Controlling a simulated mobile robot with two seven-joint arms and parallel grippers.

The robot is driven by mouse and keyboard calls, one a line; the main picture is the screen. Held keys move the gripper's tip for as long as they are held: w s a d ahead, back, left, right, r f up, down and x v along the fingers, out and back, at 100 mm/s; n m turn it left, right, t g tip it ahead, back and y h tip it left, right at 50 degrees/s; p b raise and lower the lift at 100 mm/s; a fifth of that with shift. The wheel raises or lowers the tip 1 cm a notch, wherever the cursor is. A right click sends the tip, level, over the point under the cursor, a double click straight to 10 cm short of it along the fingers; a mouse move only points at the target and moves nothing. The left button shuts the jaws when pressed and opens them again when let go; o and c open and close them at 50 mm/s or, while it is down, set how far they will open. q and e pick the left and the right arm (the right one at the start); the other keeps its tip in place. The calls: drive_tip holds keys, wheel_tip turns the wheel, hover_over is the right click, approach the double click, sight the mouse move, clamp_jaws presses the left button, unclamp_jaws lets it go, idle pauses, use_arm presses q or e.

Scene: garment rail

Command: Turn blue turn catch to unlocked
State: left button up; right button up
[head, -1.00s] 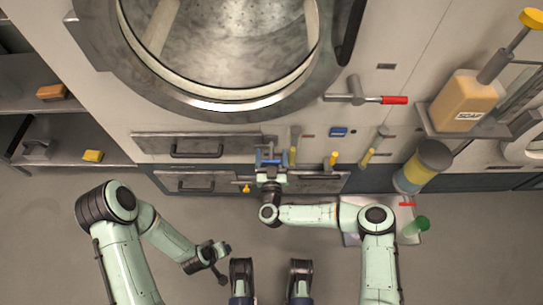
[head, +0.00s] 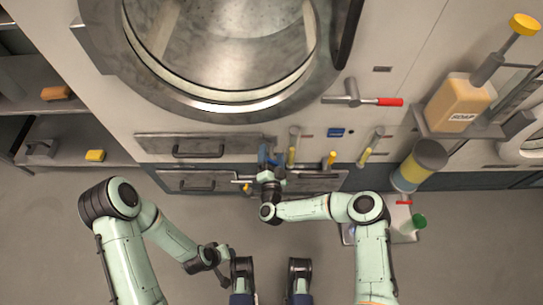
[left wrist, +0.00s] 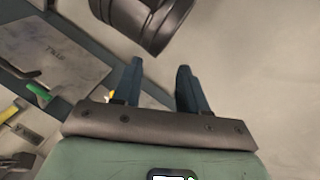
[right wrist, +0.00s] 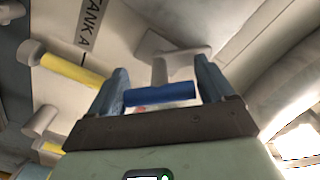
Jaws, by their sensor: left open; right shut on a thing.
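The blue turn catch (right wrist: 160,94) shows in the right wrist view as a blue bar on a grey stem, lying crosswise between my right fingers. My right gripper (right wrist: 161,78) is shut on it. In the head view my right gripper (head: 267,163) is at the machine's lower front, just right of the upper drawer, and mostly hides the catch. My left gripper (head: 215,262) is low in the head view, away from the machine. In the left wrist view its fingers (left wrist: 157,80) are open and empty.
Yellow-handled catches (head: 291,156) stand close to the right of my right gripper. A red-handled lever (head: 388,101) and a soap bottle (head: 460,104) are farther right. Drawer handles (head: 198,152) stick out at left. The floor (head: 100,225) before the machine is mostly clear.

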drive_tip(key=m, duration=0.4)
drive_tip(key=shift+f+m+b, duration=0.1)
drive_tip(key=shift+m+b, duration=0.2)
drive_tip(key=shift+b, duration=0.1)
use_arm(q)
drive_tip(key=shift+w+a+f+t+b, duration=0.2)
drive_tip(key=shift+w+a+f, duration=0.2)
drive_tip(key=shift+w, duration=0.25)
drive_tip(key=shift+w+a+f+t+b, duration=0.1)
drive_tip(key=shift+w+a+f+b, duration=0.15)
drive_tip(key=shift+w+f, duration=0.3)
use_arm(e)
drive_tip(key=shift+m, duration=1.9)
use_arm(q)
drive_tip(key=shift+w+r, duration=0.1)
drive_tip(key=shift+y, duration=0.3)
use_arm(e)
drive_tip(key=o, duration=0.9)
drive_tip(key=shift+s, duration=0.1)
use_arm(q)
drive_tip(key=s+d+r+g+h+p, duration=0.1)
drive_tip(key=s+d+r+p, duration=0.1)
drive_tip(key=s+r+p, duration=0.1)
drive_tip(key=shift+s+d, duration=0.2)
drive_tip(key=shift+s, duration=0.65)
use_arm(e)
drive_tip(key=shift+s, duration=6.65)
